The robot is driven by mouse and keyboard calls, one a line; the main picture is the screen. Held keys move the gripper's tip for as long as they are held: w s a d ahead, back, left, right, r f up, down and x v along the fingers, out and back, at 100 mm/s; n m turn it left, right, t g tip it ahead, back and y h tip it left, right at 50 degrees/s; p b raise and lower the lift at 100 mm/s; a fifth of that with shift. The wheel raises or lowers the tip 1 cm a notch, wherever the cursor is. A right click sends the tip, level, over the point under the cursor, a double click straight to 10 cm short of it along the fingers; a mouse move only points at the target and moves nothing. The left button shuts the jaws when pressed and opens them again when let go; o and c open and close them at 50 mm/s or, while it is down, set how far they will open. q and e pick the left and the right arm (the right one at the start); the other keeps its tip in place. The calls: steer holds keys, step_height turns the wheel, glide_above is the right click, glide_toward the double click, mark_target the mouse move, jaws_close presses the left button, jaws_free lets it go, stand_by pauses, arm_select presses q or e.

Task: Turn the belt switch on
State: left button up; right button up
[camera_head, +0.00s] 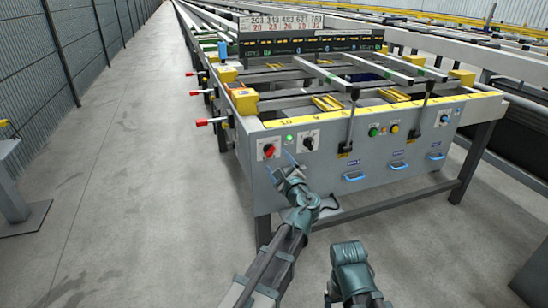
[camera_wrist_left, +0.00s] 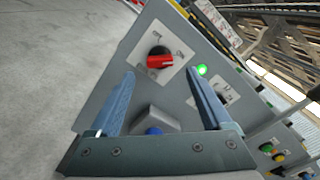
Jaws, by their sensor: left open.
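A red rotary switch knob (camera_head: 268,149) sits on a white plate at the left end of the grey table's front panel. In the left wrist view the red knob (camera_wrist_left: 160,61) lies roughly level across its plate, ahead of the fingers. My left gripper (camera_head: 281,166) is open just in front of the panel, close to this knob. Its two blue fingers (camera_wrist_left: 160,85) stand wide apart with nothing gripped between them. A green lamp (camera_head: 290,138) glows to the right of the knob; it also shows in the left wrist view (camera_wrist_left: 201,70). Only part of my right arm shows, without its fingers.
A black rotary switch (camera_head: 308,142) is right of the lamp. Green and yellow buttons (camera_head: 384,131), upright black levers (camera_head: 349,118) and blue handles (camera_head: 354,176) are farther right. Red-tipped handles (camera_head: 211,122) stick out on the left side. The floor (camera_head: 120,180) at left is clear.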

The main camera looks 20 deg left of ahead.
arm_select(q)
steer(key=v, duration=0.8)
steer(key=shift+s+d, duration=0.1)
steer(key=s+a+f+n+g+h, duration=0.2)
steer(key=s+a+f+n+g, duration=0.2)
steer(key=s+f+n+g, duration=0.35)
steer(key=s+a+f+n+g+h, duration=0.2)
steer(key=s+a+f+n+g, duration=0.25)
steer(key=f+n, duration=0.5)
steer(key=s+d+f+g+h, duration=0.1)
steer(key=s+d+f+h, duration=0.1)
steer(key=s+d, duration=0.4)
steer(key=s+d+f+g+h, duration=0.2)
steer(key=s+d, duration=0.4)
steer(key=d, duration=0.5)
steer(key=shift+s+f+m+h, duration=0.2)
steer(key=shift+s+m+h, duration=0.1)
steer(key=shift+d, duration=0.1)
